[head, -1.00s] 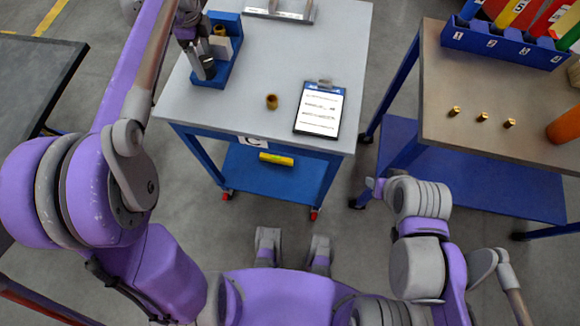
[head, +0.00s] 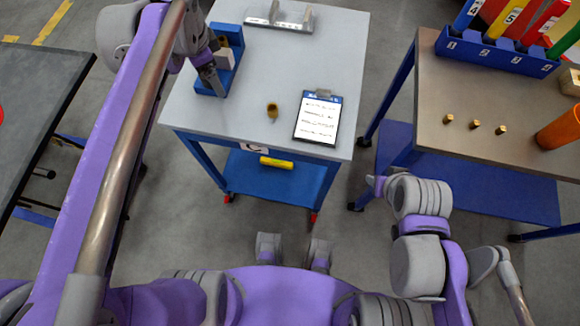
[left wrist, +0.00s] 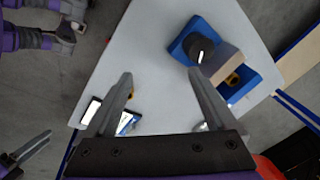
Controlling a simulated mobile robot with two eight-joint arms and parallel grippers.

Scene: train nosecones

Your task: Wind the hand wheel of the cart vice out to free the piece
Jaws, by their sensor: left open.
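The blue cart vice (head: 233,33) stands at the far left corner of the grey-topped cart and is partly covered by my left arm. What looks like my right gripper (left wrist: 30,146) is cut off at the lower left.
On the cart (head: 180,110) are a small brass cup (head: 272,110), a clipboard (head: 318,118) and a metal bracket (head: 280,16). A yellow cylinder (head: 276,162) lies below. The right-hand table (head: 440,80) holds several brass pieces, an orange cylinder (head: 560,130) and a blue rack (head: 495,52).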

